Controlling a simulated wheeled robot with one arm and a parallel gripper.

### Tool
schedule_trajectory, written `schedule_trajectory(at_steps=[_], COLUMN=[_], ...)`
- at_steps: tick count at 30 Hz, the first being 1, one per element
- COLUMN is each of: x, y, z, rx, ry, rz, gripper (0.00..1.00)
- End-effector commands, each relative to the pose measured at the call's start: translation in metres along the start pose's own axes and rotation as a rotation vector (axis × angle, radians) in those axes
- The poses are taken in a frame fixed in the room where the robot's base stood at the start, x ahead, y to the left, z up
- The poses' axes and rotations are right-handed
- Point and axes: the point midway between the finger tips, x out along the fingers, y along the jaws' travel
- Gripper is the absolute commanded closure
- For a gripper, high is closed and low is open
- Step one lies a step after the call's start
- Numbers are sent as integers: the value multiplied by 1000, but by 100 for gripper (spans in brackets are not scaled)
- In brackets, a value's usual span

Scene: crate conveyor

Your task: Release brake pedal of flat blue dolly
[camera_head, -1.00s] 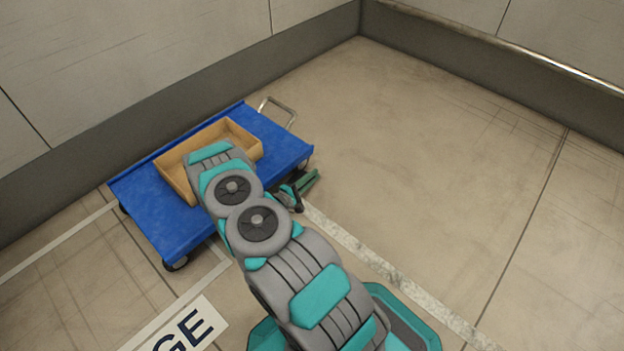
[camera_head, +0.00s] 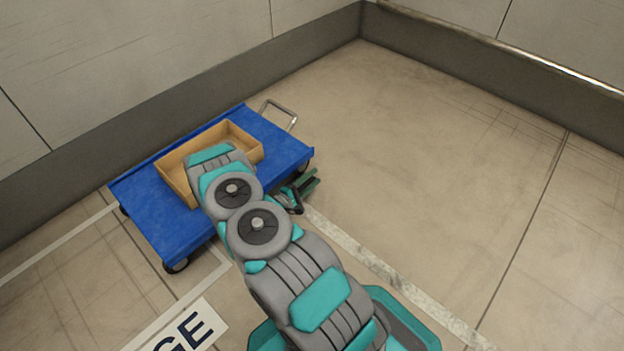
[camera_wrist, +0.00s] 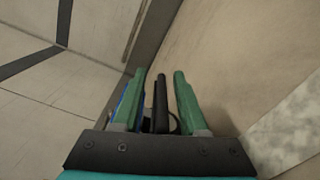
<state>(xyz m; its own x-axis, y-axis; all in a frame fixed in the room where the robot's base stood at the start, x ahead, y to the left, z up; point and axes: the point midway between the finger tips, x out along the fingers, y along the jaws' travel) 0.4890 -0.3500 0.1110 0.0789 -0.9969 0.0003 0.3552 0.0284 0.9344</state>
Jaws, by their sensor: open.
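The flat blue dolly (camera_head: 150,208) stands by the wall at the left in the head view, with a metal handle (camera_head: 281,113) at its far end. My gripper (camera_head: 308,184) is low beside the dolly's right-hand edge, near a corner, and partly hidden by my arm. In the wrist view my gripper (camera_wrist: 157,88) is open, with two green fingers apart. A black bar (camera_wrist: 160,108) shows between the fingers; it may be the brake pedal, and I cannot tell whether the fingers touch it. A thin blue strip of the dolly shows beside the left finger. No pedal can be made out in the head view.
An open tan box (camera_head: 240,133) sits on the dolly, partly covered by my arm. A wall with a dark base (camera_head: 70,170) runs behind the dolly. The floor (camera_head: 430,170) to the right is clear. White lines and a lettered floor sign (camera_head: 190,328) lie in front.

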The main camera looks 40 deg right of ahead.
Motion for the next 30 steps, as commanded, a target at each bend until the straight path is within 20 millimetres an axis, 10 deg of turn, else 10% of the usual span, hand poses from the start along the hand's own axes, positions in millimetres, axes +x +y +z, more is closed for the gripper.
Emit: schedule_trajectory(at_steps=[30], x=[-78], y=[0], z=[0], rx=[0], ry=[0], rz=[0], gripper=[57])
